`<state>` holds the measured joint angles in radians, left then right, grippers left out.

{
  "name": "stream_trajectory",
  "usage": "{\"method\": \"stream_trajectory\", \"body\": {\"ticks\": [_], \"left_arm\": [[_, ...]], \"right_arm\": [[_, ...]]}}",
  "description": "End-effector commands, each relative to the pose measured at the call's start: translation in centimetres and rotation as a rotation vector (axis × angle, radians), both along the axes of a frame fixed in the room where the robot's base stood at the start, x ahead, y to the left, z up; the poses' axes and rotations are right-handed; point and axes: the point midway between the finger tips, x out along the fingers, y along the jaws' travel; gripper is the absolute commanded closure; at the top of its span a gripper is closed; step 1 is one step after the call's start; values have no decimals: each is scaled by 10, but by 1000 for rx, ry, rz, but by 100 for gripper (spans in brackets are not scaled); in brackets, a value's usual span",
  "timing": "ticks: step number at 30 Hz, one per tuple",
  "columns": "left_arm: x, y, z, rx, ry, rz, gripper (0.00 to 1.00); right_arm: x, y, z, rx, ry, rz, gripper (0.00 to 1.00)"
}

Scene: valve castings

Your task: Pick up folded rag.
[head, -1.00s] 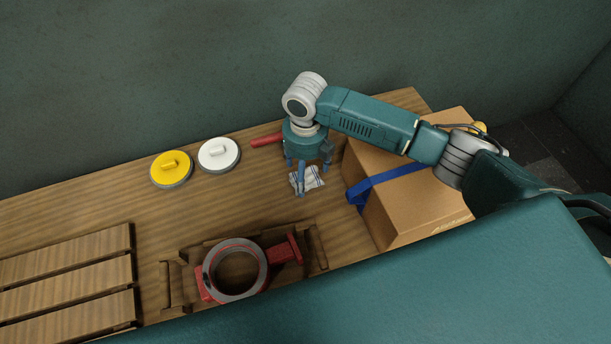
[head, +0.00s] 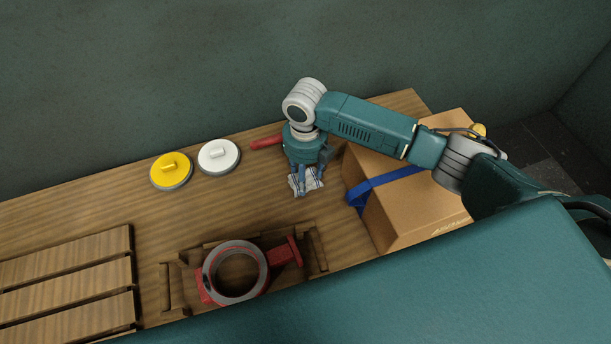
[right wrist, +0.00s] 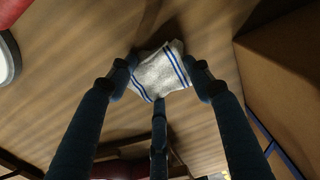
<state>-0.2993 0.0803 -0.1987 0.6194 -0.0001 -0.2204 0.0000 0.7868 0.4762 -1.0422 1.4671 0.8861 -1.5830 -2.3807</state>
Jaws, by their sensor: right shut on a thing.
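The folded rag (head: 306,186) is white with blue stripes. It is at the wooden table, left of the cardboard box. My right gripper (head: 307,182) points down over it and is shut on it. In the right wrist view, the rag (right wrist: 160,72) sits between the dark fingers of the gripper (right wrist: 160,85), with its far part showing beyond the fingertips. Whether the rag is clear of the table I cannot tell. My left gripper is not in view.
The cardboard box (head: 425,205) with a blue strap stands close on the right. A red valve casting (head: 203,290) sits in a wooden cradle (head: 318,250) in front. Yellow (head: 170,172) and white (head: 219,158) lids lie to the left. A red-handled object (head: 266,143) lies behind the gripper.

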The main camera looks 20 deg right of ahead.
Motion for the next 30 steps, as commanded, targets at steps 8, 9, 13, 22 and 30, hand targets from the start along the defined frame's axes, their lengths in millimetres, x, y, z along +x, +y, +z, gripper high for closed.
{"method": "stream_trajectory", "body": {"ticks": [8,9,13,22,30], "left_arm": [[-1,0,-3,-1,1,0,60],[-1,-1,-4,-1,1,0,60],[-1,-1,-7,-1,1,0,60],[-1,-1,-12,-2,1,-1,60],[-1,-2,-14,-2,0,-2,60]], "right_arm": [[2,0,37,1,-6,1,75],[2,0,47,0,-6,0,75],[2,0,84,1,-8,1,75],[1,0,163,1,-4,0,75],[0,0,194,0,0,-1,76]]}}
